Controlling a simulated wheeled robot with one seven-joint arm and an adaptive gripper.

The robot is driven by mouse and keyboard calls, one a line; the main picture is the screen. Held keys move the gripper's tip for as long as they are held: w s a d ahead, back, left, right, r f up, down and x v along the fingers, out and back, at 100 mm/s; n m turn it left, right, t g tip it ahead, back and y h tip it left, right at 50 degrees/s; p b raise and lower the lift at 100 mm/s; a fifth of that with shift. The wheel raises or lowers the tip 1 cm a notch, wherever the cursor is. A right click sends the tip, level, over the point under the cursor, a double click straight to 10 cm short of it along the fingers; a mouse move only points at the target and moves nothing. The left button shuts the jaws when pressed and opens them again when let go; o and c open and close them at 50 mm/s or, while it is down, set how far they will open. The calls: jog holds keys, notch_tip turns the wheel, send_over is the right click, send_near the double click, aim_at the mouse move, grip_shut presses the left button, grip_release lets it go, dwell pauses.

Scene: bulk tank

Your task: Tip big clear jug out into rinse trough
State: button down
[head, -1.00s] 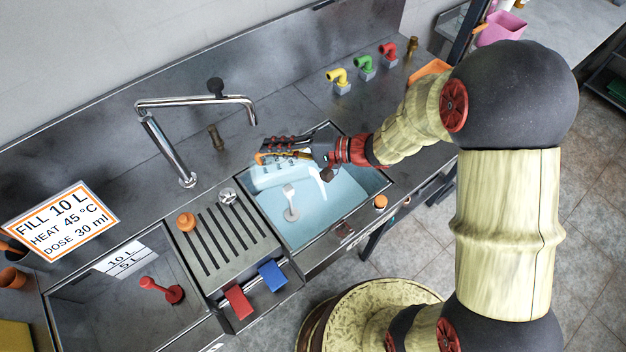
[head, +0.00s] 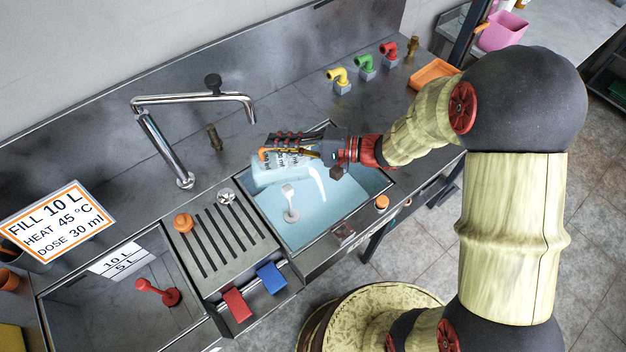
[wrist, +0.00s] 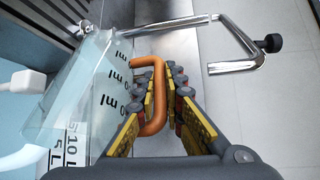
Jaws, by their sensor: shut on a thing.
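The big clear jug (head: 267,177) is over the right-hand basin, which I take for the rinse trough (head: 330,234). The jug has dark scale marks and an orange handle (wrist: 152,62). My gripper (head: 290,147) is shut on the handle, which runs between the fingers in the wrist view (wrist: 153,105). The clear wall of the jug (wrist: 75,85) is left of the fingers there and looks tilted. The trough has a pale blue inside with a white upright plug (head: 290,204). I cannot tell whether the jug holds liquid.
A chrome swing tap (head: 165,150) stands behind, left of the jug. A slotted drainer (head: 222,240) separates the trough from the left basin (head: 110,305), with its red plug (head: 160,291). Yellow, green and red fittings and an orange tray (head: 433,74) lie right.

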aim_at(252, 162)
jog(key=shift+d+r+y+b, duration=0.1)
jog(key=shift+d+y+b, duration=0.2)
jog(key=shift+b, duration=0.05)
jog(key=a+h+p, duration=0.1)
jog(key=a+p, duration=0.1)
jog(key=a+n+h+p, duration=0.1)
jog(key=a+p, duration=0.1)
jog(key=s+a+h+p, duration=0.1)
jog(key=a+h+p, duration=0.1)
jog(key=shift+a+f+p, duration=0.3)
jog(key=shift+f+p, duration=0.1)
jog(key=shift+s+a+f+h, duration=0.2)
jog(key=shift+f+h, duration=0.1)
jog(key=shift+h, duration=0.1)
jog(key=shift+w, duration=0.1)
jog(key=shift+a+n+h, duration=0.4)
jog(key=shift+a, duration=0.1)
jog(key=s+a+f+n+h+p, duration=0.1)
jog(key=a+f+h+p, duration=0.4)
jog(key=p, duration=0.5)
jog(key=a+h, duration=0.1)
jog(key=h, duration=0.1)
jog(key=shift+s+a+n+h+p, duration=0.2)
jog(key=shift+n+h+p, duration=0.1)
jog(key=shift+p, duration=0.05)
